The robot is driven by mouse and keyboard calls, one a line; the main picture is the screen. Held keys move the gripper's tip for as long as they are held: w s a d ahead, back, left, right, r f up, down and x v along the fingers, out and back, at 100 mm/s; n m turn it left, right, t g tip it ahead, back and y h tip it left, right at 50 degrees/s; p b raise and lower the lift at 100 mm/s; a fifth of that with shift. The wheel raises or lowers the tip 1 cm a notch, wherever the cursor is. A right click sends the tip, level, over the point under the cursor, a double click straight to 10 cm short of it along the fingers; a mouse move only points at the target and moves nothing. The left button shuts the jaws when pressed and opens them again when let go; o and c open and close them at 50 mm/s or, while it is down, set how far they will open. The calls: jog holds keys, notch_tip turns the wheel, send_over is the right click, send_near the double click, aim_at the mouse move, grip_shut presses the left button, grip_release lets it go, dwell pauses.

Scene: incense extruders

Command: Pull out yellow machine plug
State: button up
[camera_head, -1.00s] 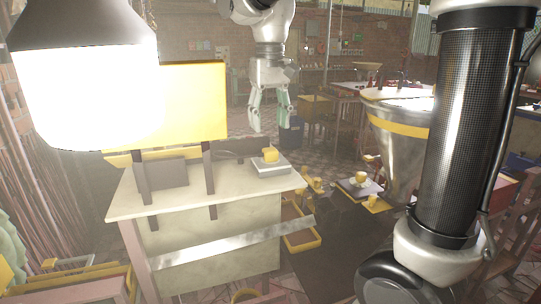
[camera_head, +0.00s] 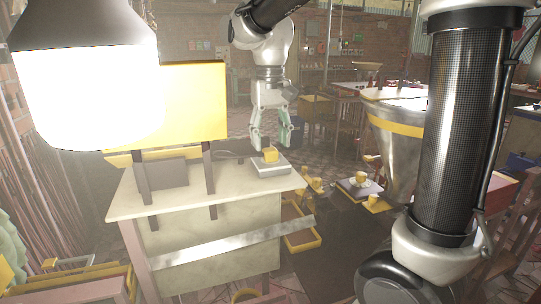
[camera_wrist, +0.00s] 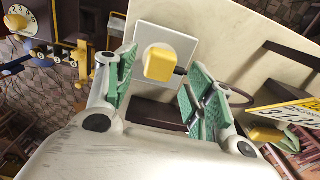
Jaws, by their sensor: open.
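The yellow plug (camera_head: 270,154) sits in a pale grey square socket plate (camera_head: 272,169) at the right end of the cream table. In the wrist view the yellow plug (camera_wrist: 159,64) is a rounded block on the light socket plate (camera_wrist: 178,42), with a dark cord at its right. My gripper (camera_head: 270,145) is open, pointing down just above the plug. In the wrist view my gripper's green-padded fingers (camera_wrist: 158,88) stand apart to the left and right of the plug. I cannot tell whether they touch it.
The cream table (camera_head: 130,205) carries a yellow panel (camera_head: 190,100) on dark posts left of the plug. A metal funnel (camera_head: 395,150) stands to the right. A second yellow plug (camera_head: 361,177) sits lower on another plate. A bright lamp (camera_head: 90,90) fills the upper left.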

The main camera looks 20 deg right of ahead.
aim_at(270, 149)
jog(key=shift+f, duration=1.7)
jog(key=shift+c, duration=0.4)
grip_shut()
jog(key=shift+r, duration=0.15)
jog(key=shift+r, duration=2.9)
